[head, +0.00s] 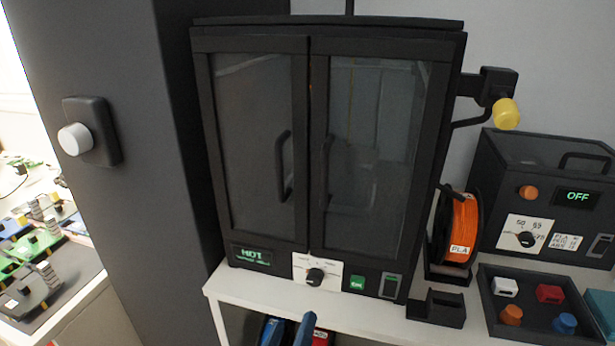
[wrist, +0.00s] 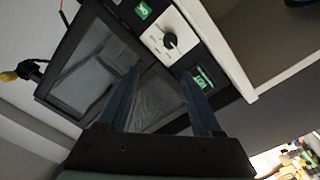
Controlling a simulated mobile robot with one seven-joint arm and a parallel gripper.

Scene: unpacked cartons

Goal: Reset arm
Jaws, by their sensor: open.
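My gripper (wrist: 161,72) shows in the wrist view with its two blue fingers apart and nothing between them. A blue finger part, apparently mine, rises at the bottom edge of the head view in front of the shelf. The black two-door cabinet (head: 309,150) stands ahead with both doors shut. Its front panel has a lit green display reading HOT, a dial (head: 315,276) and a green button (head: 357,284). In the wrist view the cabinet (wrist: 85,62) appears tilted, with the dial (wrist: 170,41) beyond the fingers.
The white shelf (head: 240,297) bears the cabinet, an orange spool (head: 463,228), a small black holder (head: 437,309) and a tray (head: 485,300) of coloured knobs. A black box (head: 485,180) reading OFF stands right. A grey column with a white knob (head: 75,139) stands left.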

